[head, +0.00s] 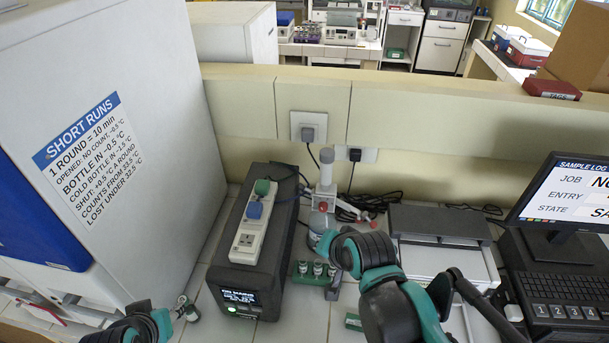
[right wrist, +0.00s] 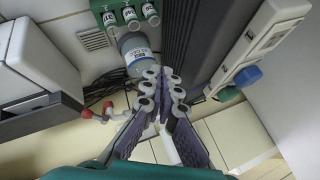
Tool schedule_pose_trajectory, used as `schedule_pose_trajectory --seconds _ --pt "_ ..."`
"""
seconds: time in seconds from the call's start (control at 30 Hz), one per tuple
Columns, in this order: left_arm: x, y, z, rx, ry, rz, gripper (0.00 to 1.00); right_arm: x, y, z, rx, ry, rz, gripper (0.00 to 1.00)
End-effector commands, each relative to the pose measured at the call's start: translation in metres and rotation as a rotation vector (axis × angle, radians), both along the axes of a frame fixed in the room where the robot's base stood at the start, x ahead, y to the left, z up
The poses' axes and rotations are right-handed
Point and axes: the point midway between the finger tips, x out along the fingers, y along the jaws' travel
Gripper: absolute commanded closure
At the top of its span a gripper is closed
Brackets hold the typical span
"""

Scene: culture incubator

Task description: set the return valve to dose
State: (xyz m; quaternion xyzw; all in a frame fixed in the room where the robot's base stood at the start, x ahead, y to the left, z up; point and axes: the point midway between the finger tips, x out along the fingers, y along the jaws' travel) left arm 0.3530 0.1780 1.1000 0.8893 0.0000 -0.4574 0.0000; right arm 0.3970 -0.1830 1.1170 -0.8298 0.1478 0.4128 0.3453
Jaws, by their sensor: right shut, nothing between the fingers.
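A white fitting with red ends (head: 326,187), which I take to be the return valve, stands near the back wall behind the bottle. Its red parts show left of the fingers in the right wrist view (right wrist: 106,108), and its lower part is hidden by my gripper. I cannot read its setting. My right gripper (right wrist: 161,78) is shut and empty, its fingers pointing down near a labelled bottle (right wrist: 137,55). In the head view my right arm hides most of this gripper. My left gripper (head: 180,308) is at the lower left, only partly visible; its opening is unclear.
A dark controller box (head: 252,270) with a power strip (head: 249,238) stands left of the bottle. A green rack (head: 312,272) holds several vials. A grey-lidded device (head: 440,226) and a monitor (head: 577,190) stand right. Cables lie behind. A white cabinet (head: 150,60) fills the left.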

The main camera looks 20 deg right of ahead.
Motion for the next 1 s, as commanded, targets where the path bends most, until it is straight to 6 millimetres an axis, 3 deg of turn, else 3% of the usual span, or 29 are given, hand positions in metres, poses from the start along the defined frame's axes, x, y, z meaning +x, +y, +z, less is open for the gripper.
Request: schedule_pose_trajectory --seconds 0.03,0.1,0.5,0.7,1.0 --pt "0.000 0.000 0.016 0.000 0.000 0.000 0.60 0.007 -0.002 0.018 0.066 -0.003 -0.078 1.00" --pt "0.000 0.000 0.027 0.000 0.000 0.000 0.60 0.017 -0.004 0.032 0.169 -0.006 -0.197 1.00" --pt "0.000 0.000 0.088 0.000 0.000 0.000 0.60 0.069 -0.022 0.104 0.751 -0.006 -0.832 1.00" --pt "0.000 0.000 0.102 0.000 0.000 0.000 0.60 0.084 -0.029 0.120 0.926 0.000 -1.013 1.00" --pt "0.000 0.000 0.103 0.000 0.000 0.000 0.60 0.088 -0.030 0.122 0.980 0.003 -1.066 1.00"
